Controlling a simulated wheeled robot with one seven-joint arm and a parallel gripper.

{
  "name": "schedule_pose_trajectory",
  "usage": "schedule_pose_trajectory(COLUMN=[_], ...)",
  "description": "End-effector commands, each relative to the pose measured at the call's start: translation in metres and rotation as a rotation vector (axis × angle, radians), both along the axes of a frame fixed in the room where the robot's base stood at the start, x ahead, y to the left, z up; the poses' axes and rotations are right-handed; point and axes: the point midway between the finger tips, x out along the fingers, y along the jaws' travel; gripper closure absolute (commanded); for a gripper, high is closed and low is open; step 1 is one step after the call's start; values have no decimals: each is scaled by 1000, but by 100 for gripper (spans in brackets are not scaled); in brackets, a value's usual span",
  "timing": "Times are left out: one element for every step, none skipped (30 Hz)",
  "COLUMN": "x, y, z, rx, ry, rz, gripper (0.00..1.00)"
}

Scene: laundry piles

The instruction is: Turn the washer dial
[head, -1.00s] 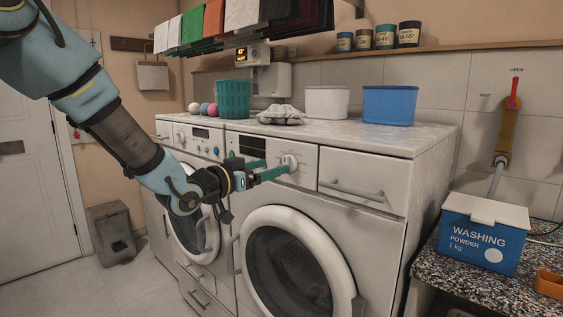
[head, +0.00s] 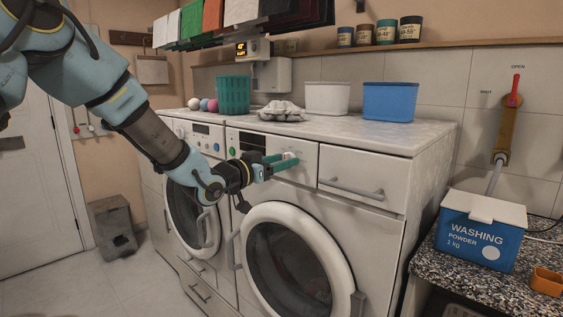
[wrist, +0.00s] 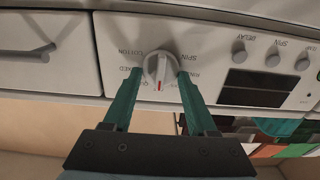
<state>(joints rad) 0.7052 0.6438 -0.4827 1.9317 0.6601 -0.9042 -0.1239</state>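The washer dial is a round white knob with a raised grip and a red mark. In the wrist view the dial (wrist: 160,68) sits on the white panel between cycle labels, its red mark toward the bottom of the picture. My gripper (wrist: 160,76) has one green finger on each side of it, the tips against or very near its rim. In the head view my gripper (head: 287,160) reaches the panel of the right-hand washer (head: 330,215), its fingers close together and partly hiding the dial (head: 291,155). The gripper looks closed around the dial.
Beside the dial are a drawer with a handle (head: 352,190) and, in the wrist view, smaller knobs (wrist: 273,58) and a dark display (wrist: 258,82). A green basket (head: 233,95) and a blue tub (head: 389,102) stand on top. Washing powder (head: 482,235) sits on the right counter.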

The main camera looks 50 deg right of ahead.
Motion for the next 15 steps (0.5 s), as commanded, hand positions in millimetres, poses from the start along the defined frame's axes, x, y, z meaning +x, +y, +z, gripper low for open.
schedule_pose_trajectory(x=[0,0,0,0,0,0,0,0,0,0,0,0,0,0,0], y=[0,0,0,0,0,0,0,0,0,0,0,0,0,0,0], z=[0,0,0,0,0,0,0,0,0,0,0,0,0,0,0], rx=[0,0,0,0,0,0,0,0,0,0,0,0,0,0,0], ry=[0,0,0,0,0,0,0,0,0,0,0,0,0,0,0], rz=[0,0,0,0,0,0,0,0,0,0,0,0,0,0,0], gripper=[51,54,59,62,65,70,73,77,81,84,88,92,96,98,98])
